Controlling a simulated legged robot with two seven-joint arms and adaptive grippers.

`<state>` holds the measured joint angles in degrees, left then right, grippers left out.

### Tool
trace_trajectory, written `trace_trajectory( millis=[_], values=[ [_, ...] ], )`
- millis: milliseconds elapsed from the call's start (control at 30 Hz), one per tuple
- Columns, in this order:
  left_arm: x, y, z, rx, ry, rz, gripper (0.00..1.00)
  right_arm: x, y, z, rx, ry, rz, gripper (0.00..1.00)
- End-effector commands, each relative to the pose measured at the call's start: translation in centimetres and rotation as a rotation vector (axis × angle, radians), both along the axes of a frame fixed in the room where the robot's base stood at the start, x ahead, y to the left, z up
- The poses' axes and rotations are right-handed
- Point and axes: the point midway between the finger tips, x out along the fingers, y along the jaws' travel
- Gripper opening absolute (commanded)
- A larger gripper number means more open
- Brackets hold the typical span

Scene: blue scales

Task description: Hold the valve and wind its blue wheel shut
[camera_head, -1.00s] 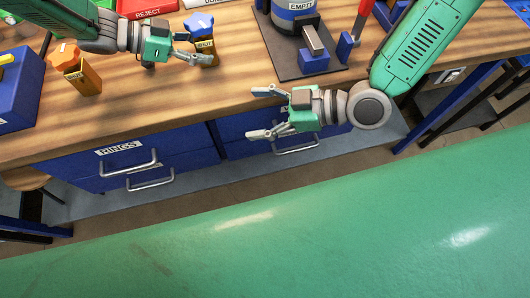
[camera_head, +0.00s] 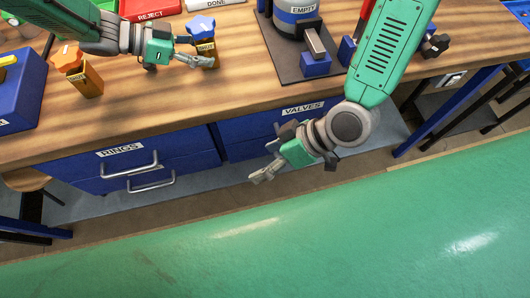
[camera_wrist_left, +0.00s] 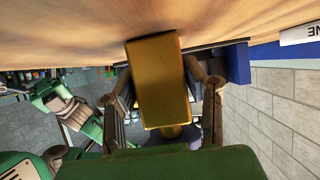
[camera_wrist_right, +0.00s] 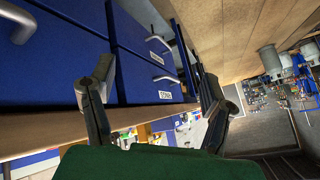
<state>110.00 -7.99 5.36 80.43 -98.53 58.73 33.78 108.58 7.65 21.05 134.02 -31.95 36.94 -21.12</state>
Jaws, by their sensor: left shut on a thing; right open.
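The valve with the blue wheel (camera_head: 200,25) stands upright on the wooden table, its orange-brown body (camera_head: 208,50) partly hidden by my left fingers. My left gripper (camera_head: 196,51) is shut on that body from the left. In the left wrist view the yellow-brown body (camera_wrist_left: 158,80) sits between both fingers, and part of the wheel shows below it. My right gripper (camera_head: 262,174) is open and empty, lower than the tabletop and in front of the drawers, well away from the valve. Its spread fingers (camera_wrist_right: 152,96) show in the right wrist view with nothing between them.
A second valve with an orange wheel (camera_head: 68,59) stands on the table at left, near a blue box (camera_head: 20,97). A dark plate (camera_head: 285,65) with a machine marked EMPTY is right of the held valve. Red REJECT (camera_head: 150,8) and white DONE trays lie behind. Drawers (camera_head: 125,165) front the table.

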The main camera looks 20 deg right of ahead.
Motion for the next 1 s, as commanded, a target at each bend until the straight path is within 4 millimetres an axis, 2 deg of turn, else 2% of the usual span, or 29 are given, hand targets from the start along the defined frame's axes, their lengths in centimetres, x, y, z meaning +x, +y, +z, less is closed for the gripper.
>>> trace_trajectory(
  millis=[267, 367, 467, 500, 567, 700, 800, 900, 1000],
  values=[
    [0.0, -0.1, 0.0, -0.001, 0.000, -0.001, 0.22, 0.2, -0.1, 0.2, -0.001, -0.035, 0.030, 0.72],
    [0.0, -0.1, 0.0, -0.001, 0.000, -0.001, 0.22, 0.9, -0.3, 1.0, -0.006, -0.154, 0.131, 0.72],
    [0.0, -0.1, 0.0, -0.001, 0.000, -0.001, 0.22, 2.1, -0.5, 2.7, -0.006, -0.362, 0.302, 0.72],
    [0.0, -0.1, 0.0, -0.001, 0.000, -0.001, 0.22, 3.0, -0.3, 3.6, 0.008, -0.445, 0.339, 0.72],
    [0.0, -0.1, 0.0, -0.001, 0.000, -0.001, 0.22, 4.8, 0.3, 4.6, 0.050, -0.517, 0.291, 0.72],
    [0.0, 0.0, 0.0, -0.001, 0.000, -0.001, 0.22, 9.9, 1.2, 7.3, 0.174, -0.625, 0.052, 0.72],
    [0.0, 0.0, 0.0, -0.001, 0.000, 0.000, 0.22, 13.2, 1.2, 9.7, 0.268, -0.703, -0.107, 0.72],
    [0.0, 0.0, 0.0, -0.001, 0.000, 0.000, 0.22, 15.5, 0.7, 11.7, 0.351, -0.770, -0.234, 0.72],
    [0.0, 0.0, 0.0, -0.001, 0.000, 0.000, 0.22, 16.9, 0.1, 13.2, 0.410, -0.817, -0.317, 0.72]
  ],
)
